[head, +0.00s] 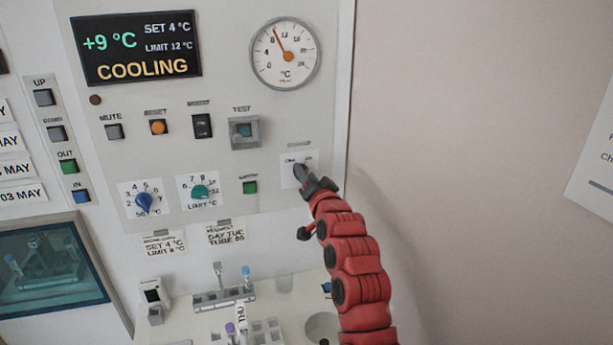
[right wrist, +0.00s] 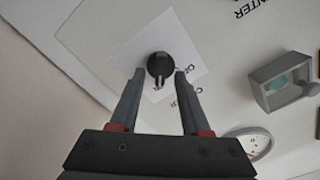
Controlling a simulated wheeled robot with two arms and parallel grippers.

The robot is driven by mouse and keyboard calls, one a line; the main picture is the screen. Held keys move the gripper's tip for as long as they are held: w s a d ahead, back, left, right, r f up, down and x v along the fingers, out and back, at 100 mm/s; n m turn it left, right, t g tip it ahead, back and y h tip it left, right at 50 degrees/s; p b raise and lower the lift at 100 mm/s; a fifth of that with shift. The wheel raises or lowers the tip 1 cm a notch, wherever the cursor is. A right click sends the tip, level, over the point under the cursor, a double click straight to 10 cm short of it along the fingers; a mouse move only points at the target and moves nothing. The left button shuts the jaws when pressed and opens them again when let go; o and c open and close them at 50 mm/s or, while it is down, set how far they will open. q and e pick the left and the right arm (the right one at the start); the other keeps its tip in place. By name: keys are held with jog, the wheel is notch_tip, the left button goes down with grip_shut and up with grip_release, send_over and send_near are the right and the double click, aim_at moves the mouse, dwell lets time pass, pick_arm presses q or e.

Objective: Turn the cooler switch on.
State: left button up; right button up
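The cooler switch is a small dark rotary knob (right wrist: 159,65) on a white label plate at the panel's lower right. In the head view, my right gripper (head: 303,172) is at this plate and covers much of the knob. In the right wrist view, the right gripper (right wrist: 160,76) is open. Its fingertips stand either side of the knob, with a narrow gap on each side. The knob's pale mark points down in that view; the plate's lettering is partly hidden and hard to read. My left gripper is not in view.
A display (head: 137,47) reads +9 °C and COOLING. A round gauge (head: 285,54), a boxed TEST button (head: 245,132), a green button (head: 250,187) and a teal dial (head: 199,191) are nearby. Tube racks (head: 224,297) stand below.

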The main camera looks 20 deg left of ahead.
jog(key=shift+s, duration=0.1)
jog(key=b+v, duration=0.5)
jog(key=v, duration=1.2)
jog(key=shift+d+b, duration=0.2)
jog(key=shift+b, duration=0.2)
jog(key=shift+s, duration=0.1)
